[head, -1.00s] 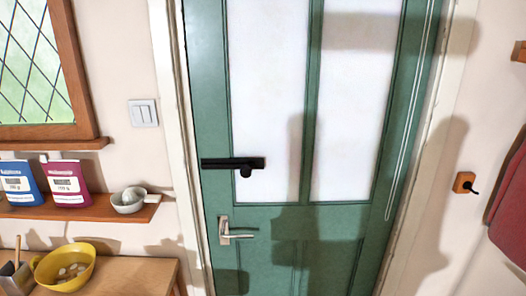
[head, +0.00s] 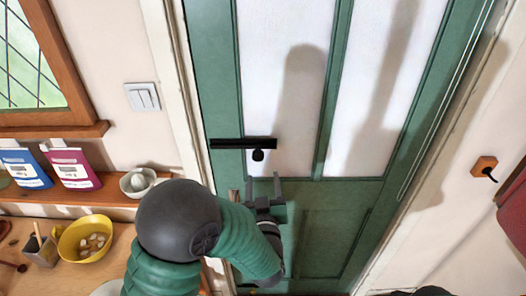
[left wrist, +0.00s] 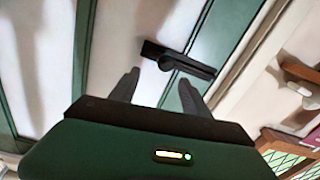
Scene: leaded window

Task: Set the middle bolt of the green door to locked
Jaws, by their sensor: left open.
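The green door (head: 335,225) has two tall pale panes. A black bolt (head: 228,143) with a round knob (head: 258,155) lies horizontally across its left part, above the handle. I cannot tell from the bar whether it is locked. My left gripper (head: 263,182) is open and empty, just below the knob and apart from it. In the left wrist view the bolt (left wrist: 192,66) runs slanted beyond the open fingers (left wrist: 158,86), its knob end between the fingertips. My arm hides most of the door handle. My right gripper is not in view.
A shelf (head: 110,193) with bags and a grey bowl (head: 138,182) is on the left wall. Below it a wooden counter (head: 112,262) holds a yellow bowl (head: 84,238). An orange socket (head: 484,167) is on the right wall. The space before the door's right half is clear.

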